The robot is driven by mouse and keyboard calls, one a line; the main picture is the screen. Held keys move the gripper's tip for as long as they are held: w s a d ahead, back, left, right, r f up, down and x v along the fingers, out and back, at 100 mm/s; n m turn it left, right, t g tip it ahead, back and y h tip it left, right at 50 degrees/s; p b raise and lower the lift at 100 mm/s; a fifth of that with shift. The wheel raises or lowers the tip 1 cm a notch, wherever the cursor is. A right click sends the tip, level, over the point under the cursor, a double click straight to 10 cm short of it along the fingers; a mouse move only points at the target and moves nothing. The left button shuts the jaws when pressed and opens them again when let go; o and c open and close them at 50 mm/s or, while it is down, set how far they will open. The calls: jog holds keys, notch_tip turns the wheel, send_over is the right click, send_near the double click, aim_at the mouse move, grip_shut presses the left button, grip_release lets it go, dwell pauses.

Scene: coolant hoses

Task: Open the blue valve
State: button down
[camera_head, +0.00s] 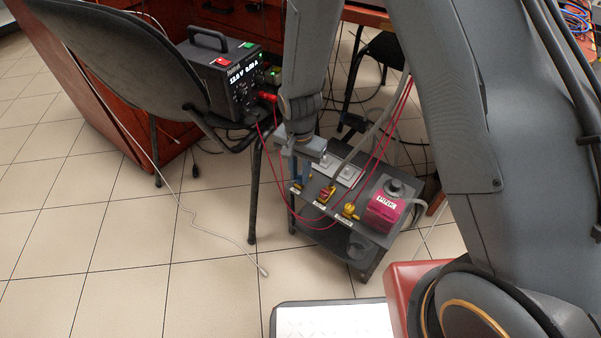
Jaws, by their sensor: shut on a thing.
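My gripper (299,178) points down over the left end of a small dark cart (335,238). Its fingers are shut on the blue valve (296,187), at the left of a row of valves on the cart's top. The fingers hide most of this valve, so the angle of its handle cannot be told. A valve with a red handle on a yellow body (326,194) is in the middle. A yellow valve (350,210) is at the right. Small white labels sit in front of the valves.
A pink pump (385,209) stands at the cart's right. Red cables (379,134) hang from a power supply (222,75) on a grey chair (120,50) and loop near the valves. A grey hose rises behind them. Tiled floor at left is mostly clear.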

aim_at(300, 178)
jog(key=n+p, duration=0.3)
jog(key=p, duration=0.1)
jog(key=shift+s+r+n, duration=0.1)
jog(key=shift+r+n, duration=0.05)
jog(key=shift+n, duration=0.25)
jog(key=shift+n+p, duration=1.6)
jog(key=shift+n, duration=0.7)
jog(key=c, duration=1.6)
grip_release()
jog(key=shift+o, duration=0.2)
notch_tip(300, 178, up, 8)
jog(key=shift+f+p, duration=0.25)
jog(key=shift+p, duration=0.65)
